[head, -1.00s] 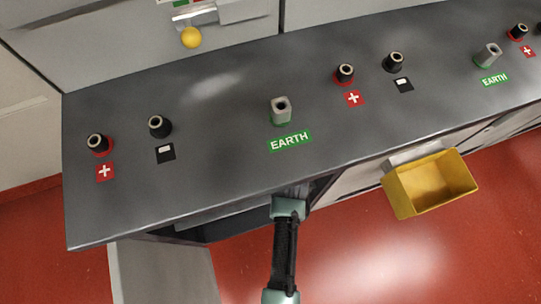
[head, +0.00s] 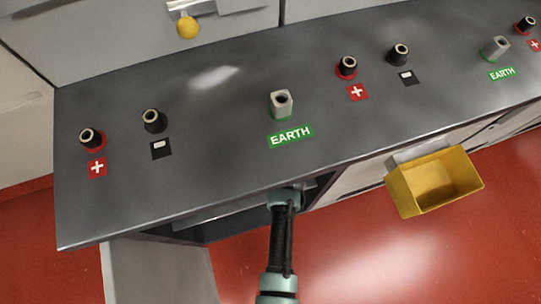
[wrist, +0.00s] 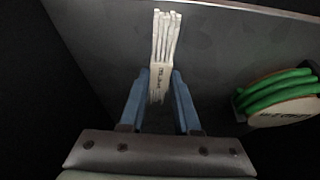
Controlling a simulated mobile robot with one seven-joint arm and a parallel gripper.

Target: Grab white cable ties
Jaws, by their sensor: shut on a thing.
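The white cable ties (wrist: 165,40) show in the wrist view as a narrow bundle of several strips with a printed band around them. My gripper (wrist: 159,88) is shut on the bundle, with its two blue fingers on either side of the band. The strips stick out ahead of the fingertips. In the head view my arm reaches under the bench top, so the gripper and the ties are hidden there.
A green coil (wrist: 280,97) with a label lies to the right in the dark compartment. The grey bench top (head: 215,165) with terminals overhangs my arm. A yellow bin (head: 433,183) hangs on the bench front at the right. Red floor is open below.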

